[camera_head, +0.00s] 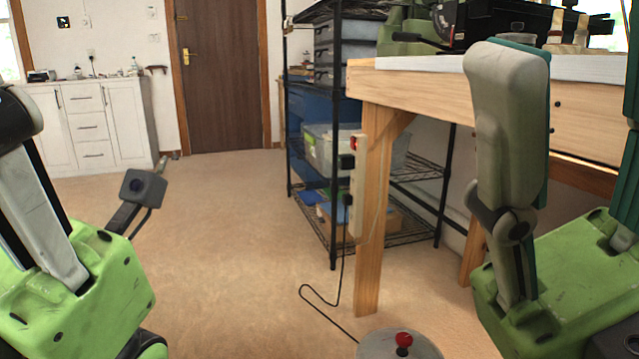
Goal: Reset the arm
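My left gripper (80,150) is at the left edge, with a green body and fingers pointing up. Its fingers are spread apart and nothing is between them. My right gripper (572,95) is at the right, in front of the wooden workbench (420,90). It also has a green body, and its fingers stand up and apart with nothing seen held. The right picture edge cuts off part of it. Neither gripper visibly touches anything.
A black wire shelf (333,225) with bins stands beside the bench. A power strip (357,185) hangs on the bench leg, its cable (325,303) trailing on the floor. White cabinets (90,125) and a brown door (222,80) are behind. The floor (220,240) at centre-left is clear.

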